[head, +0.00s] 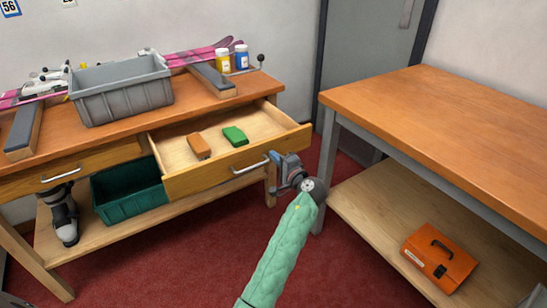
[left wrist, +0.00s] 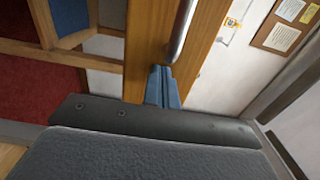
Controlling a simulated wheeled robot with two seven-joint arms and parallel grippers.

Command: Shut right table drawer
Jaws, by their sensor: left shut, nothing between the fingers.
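The right table drawer (head: 212,178) is pulled open under the workbench top, with an orange block (head: 199,146) and a green block (head: 235,136) inside. Its metal bar handle (head: 250,166) is on the front. My left gripper (head: 274,159) is shut and empty, at the right end of the handle, in front of the drawer front. In the left wrist view its closed fingers (left wrist: 162,82) point at the wooden front (left wrist: 148,45), beside the handle (left wrist: 181,28). I cannot tell whether they touch the wood. My right gripper is not in view.
A grey bin (head: 122,102), pink skis and two bottles stand on the workbench (head: 190,101). A green crate (head: 135,205) and a ski boot (head: 64,215) sit on the shelf below. Another table (head: 450,125) stands at right, with an orange case (head: 440,257) on its lower shelf.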

